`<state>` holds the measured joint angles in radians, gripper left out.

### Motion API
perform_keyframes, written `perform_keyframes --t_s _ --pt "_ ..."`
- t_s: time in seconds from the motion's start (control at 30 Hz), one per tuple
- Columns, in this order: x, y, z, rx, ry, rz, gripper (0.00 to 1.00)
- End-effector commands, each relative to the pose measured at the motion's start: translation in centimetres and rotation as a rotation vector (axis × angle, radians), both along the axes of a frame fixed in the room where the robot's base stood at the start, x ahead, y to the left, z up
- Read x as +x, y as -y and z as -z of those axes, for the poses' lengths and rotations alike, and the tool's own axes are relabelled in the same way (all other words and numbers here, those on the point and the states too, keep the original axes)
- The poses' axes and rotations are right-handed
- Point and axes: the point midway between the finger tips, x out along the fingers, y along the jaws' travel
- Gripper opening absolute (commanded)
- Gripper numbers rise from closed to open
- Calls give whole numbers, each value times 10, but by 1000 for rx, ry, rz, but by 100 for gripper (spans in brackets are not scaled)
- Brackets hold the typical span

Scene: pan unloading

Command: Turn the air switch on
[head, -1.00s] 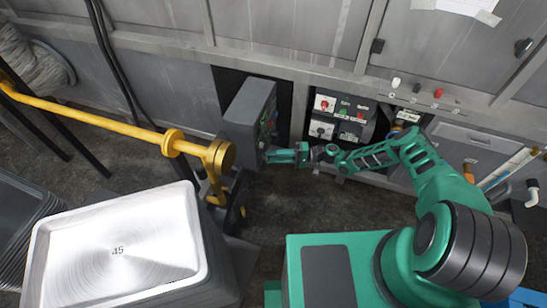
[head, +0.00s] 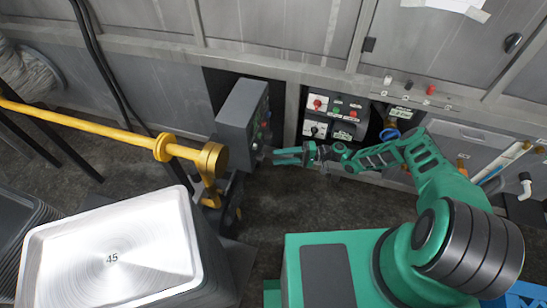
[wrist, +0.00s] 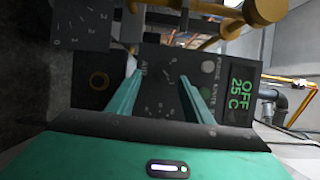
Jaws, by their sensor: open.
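The grey control box (head: 240,112) stands left of centre in the head view, with its panel facing right. In the wrist view, its dark panel (wrist: 225,95) carries a lit green display reading OFF and 25 C. The air switch dial (wrist: 160,88), labelled AIR and ringed by numbers, shows between my fingers. The exact pointer position of the switch is unclear. My gripper (head: 275,156) is open and empty, close to the panel's lower right side. Its two green fingers (wrist: 160,80) point at the panel on either side of the AIR marks. I cannot tell whether they touch it.
A yellow bar with a round end (head: 212,160) reaches in from the left, near the box. A stack of metal trays (head: 110,258) stands at lower left.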

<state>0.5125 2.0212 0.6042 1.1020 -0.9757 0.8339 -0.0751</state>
Motion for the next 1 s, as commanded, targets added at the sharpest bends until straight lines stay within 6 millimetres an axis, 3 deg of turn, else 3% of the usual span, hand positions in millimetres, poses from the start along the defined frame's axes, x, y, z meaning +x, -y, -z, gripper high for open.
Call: perform_keyframes --t_s 0.33,1.0 --pt "1 46 2 -2 -3 0 46" --pt "1 55 2 -2 -3 4 46"
